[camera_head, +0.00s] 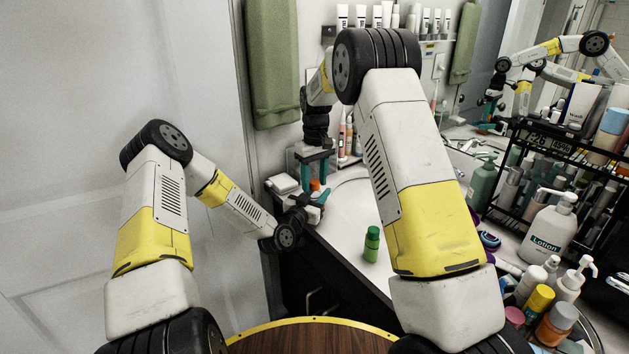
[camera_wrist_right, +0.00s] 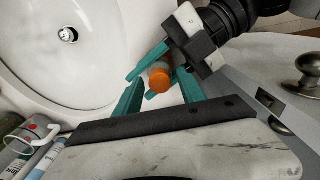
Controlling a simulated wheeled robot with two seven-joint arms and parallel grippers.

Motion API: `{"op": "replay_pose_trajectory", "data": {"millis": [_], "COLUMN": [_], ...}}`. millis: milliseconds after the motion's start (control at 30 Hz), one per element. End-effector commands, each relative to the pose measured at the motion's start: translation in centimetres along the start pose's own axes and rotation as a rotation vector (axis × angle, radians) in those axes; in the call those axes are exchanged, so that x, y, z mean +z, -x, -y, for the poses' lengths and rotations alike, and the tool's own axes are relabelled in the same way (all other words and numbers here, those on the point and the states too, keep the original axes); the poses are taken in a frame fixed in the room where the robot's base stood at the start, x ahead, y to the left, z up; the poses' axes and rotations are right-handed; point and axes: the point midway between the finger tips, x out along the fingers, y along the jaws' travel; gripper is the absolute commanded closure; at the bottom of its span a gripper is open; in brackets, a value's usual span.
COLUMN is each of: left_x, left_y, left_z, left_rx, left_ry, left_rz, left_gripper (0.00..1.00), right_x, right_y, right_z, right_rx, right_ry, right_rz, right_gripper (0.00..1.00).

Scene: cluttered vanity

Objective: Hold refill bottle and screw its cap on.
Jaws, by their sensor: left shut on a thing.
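An orange cap (camera_wrist_right: 160,82) shows on top of the small refill bottle (camera_wrist_right: 158,68) in the right wrist view. The cap (camera_head: 315,185) is also visible in the head view, over the counter's left front corner. My left gripper (camera_head: 313,203) comes in from the left and is shut on the bottle, holding it about upright. My right gripper (camera_head: 316,180) points down from above. Its teal fingers stand open on either side of the cap, with gaps visible in the right wrist view (camera_wrist_right: 160,92). Most of the bottle's body is hidden by the left gripper.
A white sink basin (camera_wrist_right: 75,75) lies beside the grippers. A green bottle (camera_head: 371,244) stands near the counter's front edge. Lotion (camera_head: 547,232) and several bottles crowd the right side around a black rack (camera_head: 535,135). A white box (camera_head: 284,184) sits behind the left gripper.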

Motion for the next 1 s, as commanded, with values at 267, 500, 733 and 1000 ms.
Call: {"op": "replay_pose_trajectory", "data": {"millis": [267, 500, 733, 1000], "left_x": [0.0, 0.1, 0.0, 0.0], "left_y": [0.0, 0.0, 0.0, 0.0], "left_z": [0.0, 0.0, 0.0, 0.0], "left_rx": [0.0, 0.0, 0.0, 0.0], "left_ry": [0.0, 0.0, 0.0, 0.0], "left_rz": [0.001, 0.001, 0.001, 0.001], "left_gripper": [1.0, 1.0, 1.0, 1.0], "right_x": [0.0, -0.1, -0.1, -0.1], "right_y": [0.0, 2.1, 7.0, 11.2], "right_z": [0.0, 0.0, 0.0, 0.0], "right_rx": [0.0, 0.001, 0.001, 0.001], "right_ry": [0.0, 0.0, 0.0, 0.001], "right_rz": [0.0, -0.004, -0.005, -0.002], "right_gripper": [0.47, 0.47, 0.47, 0.47]}}
